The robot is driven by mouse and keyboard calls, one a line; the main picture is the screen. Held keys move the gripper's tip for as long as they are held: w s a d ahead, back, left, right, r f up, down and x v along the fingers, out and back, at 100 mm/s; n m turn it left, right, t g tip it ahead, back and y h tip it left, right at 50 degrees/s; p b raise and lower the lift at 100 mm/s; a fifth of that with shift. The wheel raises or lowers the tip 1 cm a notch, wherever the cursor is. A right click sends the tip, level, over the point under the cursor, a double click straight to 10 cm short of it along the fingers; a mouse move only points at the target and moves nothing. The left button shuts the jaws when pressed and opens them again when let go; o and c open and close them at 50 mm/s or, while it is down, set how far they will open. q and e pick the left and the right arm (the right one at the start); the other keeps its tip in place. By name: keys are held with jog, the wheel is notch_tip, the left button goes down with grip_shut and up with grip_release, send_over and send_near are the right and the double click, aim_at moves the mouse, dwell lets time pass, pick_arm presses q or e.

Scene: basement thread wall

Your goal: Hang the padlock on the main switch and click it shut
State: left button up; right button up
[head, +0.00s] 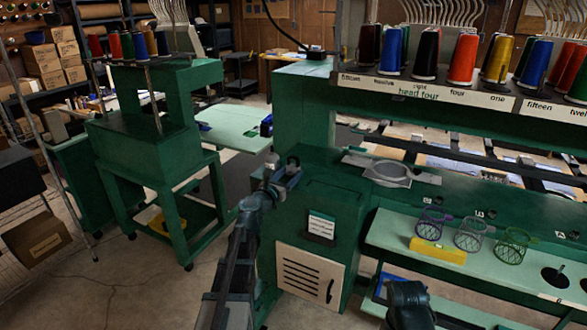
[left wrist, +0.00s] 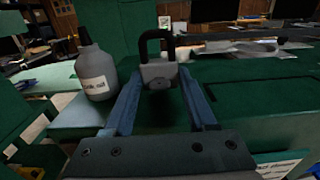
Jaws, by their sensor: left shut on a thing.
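The padlock has a grey body and a dark shackle pointing up; in the left wrist view (left wrist: 158,75) it sits between the two blue fingers of my left gripper (left wrist: 160,92). In the head view my left gripper (head: 284,172) is shut on the padlock (head: 292,160), in front of the green machine's left end. I cannot tell whether the shackle is latched. I cannot make out the main switch in either view. A dark part of my right arm shows at the bottom of the head view; its fingers are not clear.
A grey bottle with an oil label (left wrist: 96,76) stands left of the fingers on a pale green surface. The green cabinet (head: 322,232) is close beside my left arm. Open floor lies at left.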

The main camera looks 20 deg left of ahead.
pick_arm(q)
jog(key=shift+r+p, duration=1.8)
jog(key=shift+r, duration=0.3)
jog(key=shift+f, duration=0.1)
